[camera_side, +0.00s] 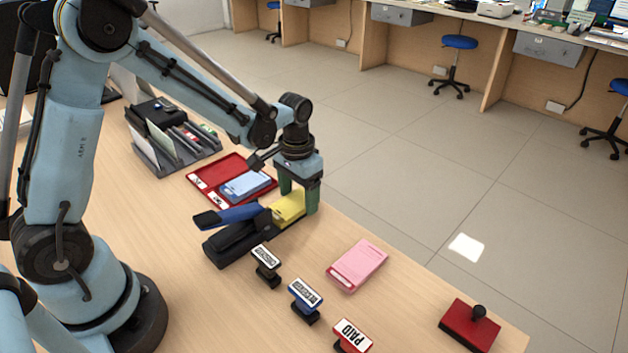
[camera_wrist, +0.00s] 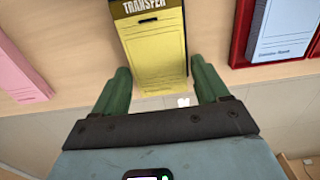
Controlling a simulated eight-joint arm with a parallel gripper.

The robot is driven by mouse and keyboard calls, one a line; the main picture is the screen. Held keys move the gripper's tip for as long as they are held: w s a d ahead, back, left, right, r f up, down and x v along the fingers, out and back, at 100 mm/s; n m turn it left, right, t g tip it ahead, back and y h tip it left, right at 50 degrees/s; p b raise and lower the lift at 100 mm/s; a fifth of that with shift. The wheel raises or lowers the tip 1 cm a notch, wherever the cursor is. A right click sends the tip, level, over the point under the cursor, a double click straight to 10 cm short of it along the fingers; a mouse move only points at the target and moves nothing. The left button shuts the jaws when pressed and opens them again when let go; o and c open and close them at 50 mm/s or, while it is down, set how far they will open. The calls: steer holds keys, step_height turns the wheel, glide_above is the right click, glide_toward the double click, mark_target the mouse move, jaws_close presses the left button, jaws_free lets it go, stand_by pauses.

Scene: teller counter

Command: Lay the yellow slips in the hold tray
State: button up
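The yellow slips (camera_side: 287,207) lie as a pad at the jaw end of a black stapler-like device with a blue lever (camera_side: 227,215). In the wrist view the yellow slips (camera_wrist: 155,55) show a dark header reading "TRANSFER". My gripper (camera_side: 298,204) points down over the pad. Its green fingers (camera_wrist: 161,84) are apart, one on each side of the pad's near end, with visible gaps. A red tray (camera_side: 214,171) lies just behind the pad, with a blue slip pad (camera_side: 246,186) in its right part and bare red at its left. I cannot read its labels.
A pink slip pad (camera_side: 357,265) lies to the right. Several stamps stand in front, including a red PAID stamp (camera_side: 352,335). A grey organizer (camera_side: 174,150) stands at the back left.

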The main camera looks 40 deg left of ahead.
mark_target(298, 200)
steer(key=shift+o, duration=1.3)
steer(key=shift+r, duration=0.1)
step_height(298, 200, up, 12)
steer(key=shift+s, duration=0.1)
steer(key=shift+s+d+r+t, duration=0.2)
steer(key=shift+s+t, duration=1)
steer(key=shift+s, duration=0.6)
steer(key=shift+s+d+r+t, duration=0.15)
steer(key=shift+s+t, duration=1.05)
steer(key=shift+s, duration=0.6)
steer(key=shift+s+d+r+t, duration=0.2)
steer(key=shift+s+t, duration=1)
steer(key=shift+s, duration=0.6)
steer(key=shift+w, duration=0.1)
